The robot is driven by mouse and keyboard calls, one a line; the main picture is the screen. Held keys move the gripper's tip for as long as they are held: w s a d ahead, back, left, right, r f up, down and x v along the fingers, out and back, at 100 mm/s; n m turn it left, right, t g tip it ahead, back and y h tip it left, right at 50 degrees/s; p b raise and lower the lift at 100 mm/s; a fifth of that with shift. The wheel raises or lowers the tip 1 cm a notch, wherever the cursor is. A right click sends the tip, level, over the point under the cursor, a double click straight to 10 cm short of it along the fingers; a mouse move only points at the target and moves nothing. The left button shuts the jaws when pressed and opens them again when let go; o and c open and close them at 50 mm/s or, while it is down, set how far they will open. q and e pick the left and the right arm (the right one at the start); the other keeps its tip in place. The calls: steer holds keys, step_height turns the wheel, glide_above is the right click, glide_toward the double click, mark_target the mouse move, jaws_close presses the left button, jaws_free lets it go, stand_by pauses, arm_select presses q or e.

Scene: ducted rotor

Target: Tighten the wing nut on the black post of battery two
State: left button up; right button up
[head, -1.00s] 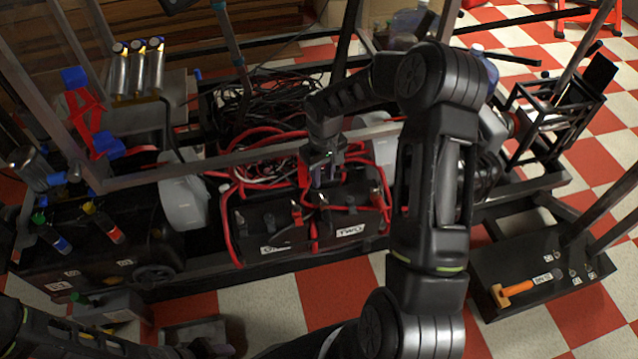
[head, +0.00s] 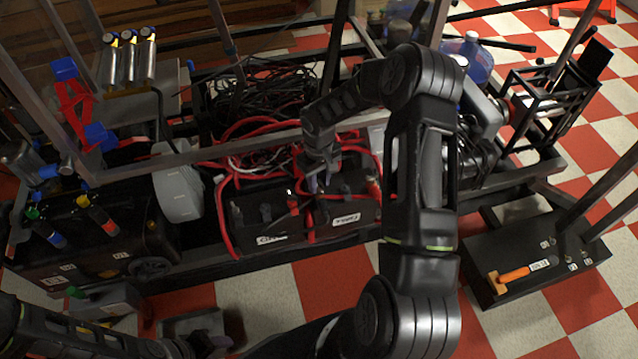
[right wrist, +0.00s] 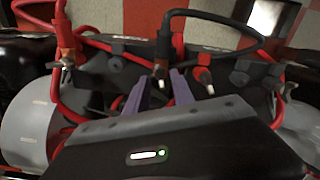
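Battery two (head: 342,207) is a black box with a white "TWO" label, at the centre of the head view. My right gripper (head: 314,187) points down at its left end, where the black post stands. In the right wrist view, the purple fingers of my right gripper (right wrist: 162,75) are apart, one on each side of the black post (right wrist: 162,52) with its black cable. A small metallic piece shows between the tips; I cannot tell whether the fingers touch the wing nut. My left gripper (head: 205,345) is dark and partly cut off at the bottom edge; its fingers are unclear.
Battery one (head: 262,222) stands close on the left. Red cables (head: 222,215) loop around both batteries. A red-capped post (right wrist: 204,62) is close beside the right finger.

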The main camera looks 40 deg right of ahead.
steer(key=shift+f, duration=0.5)
steer(key=shift+c, duration=0.3)
jaws_close()
